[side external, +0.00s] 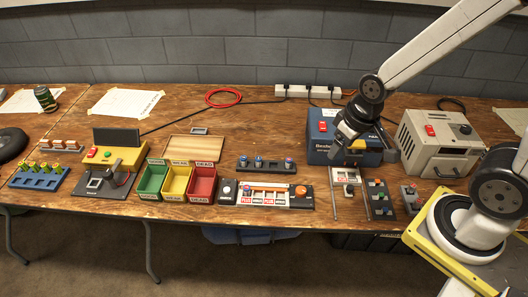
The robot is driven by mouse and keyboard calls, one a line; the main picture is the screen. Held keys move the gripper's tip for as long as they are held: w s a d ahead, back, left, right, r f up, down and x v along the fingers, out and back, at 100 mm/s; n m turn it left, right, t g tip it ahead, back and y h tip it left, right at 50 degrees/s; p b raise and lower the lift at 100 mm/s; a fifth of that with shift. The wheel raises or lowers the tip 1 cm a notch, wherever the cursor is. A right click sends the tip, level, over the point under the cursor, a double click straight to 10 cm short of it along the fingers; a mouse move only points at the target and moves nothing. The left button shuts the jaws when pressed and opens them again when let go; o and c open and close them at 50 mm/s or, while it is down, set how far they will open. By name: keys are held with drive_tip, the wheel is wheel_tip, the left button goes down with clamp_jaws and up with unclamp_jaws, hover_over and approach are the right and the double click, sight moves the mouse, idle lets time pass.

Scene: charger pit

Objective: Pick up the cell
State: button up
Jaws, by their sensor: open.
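Several small green-and-yellow cells (45,167) stand upright in a blue rack (38,181) at the far left. A dark green can-like cylinder (45,98) stands behind them. My gripper (356,156) is far to the right of these, pointing down, open. It hangs in front of the blue box (324,135) and over the back of a small white unit (346,180) with a red label. I see nothing held in it, though the fingertips are small and partly dark. Whether a cell sits in the white unit under the gripper I cannot tell.
Green, yellow and red bins (176,184) stand left of centre. A labelled panel with an orange bar (265,188) lies at the front edge. A dark strip with knobs (266,164) is behind it. A beige box (436,142) stands right. Bare wood shows centre-back.

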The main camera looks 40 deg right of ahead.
drive_tip(key=n+t+y, duration=0.1)
drive_tip(key=n+y, duration=0.2)
drive_tip(key=n, duration=0.4)
hover_over(244, 158)
drive_tip(key=s+d, duration=0.2)
wheel_tip(244, 158, down, 18)
drive_tip(key=shift+s+a+r, duration=0.1)
drive_tip(key=shift+a+r, duration=0.05)
drive_tip(key=shift+x, duration=1.25)
drive_tip(key=shift+h, duration=0.3)
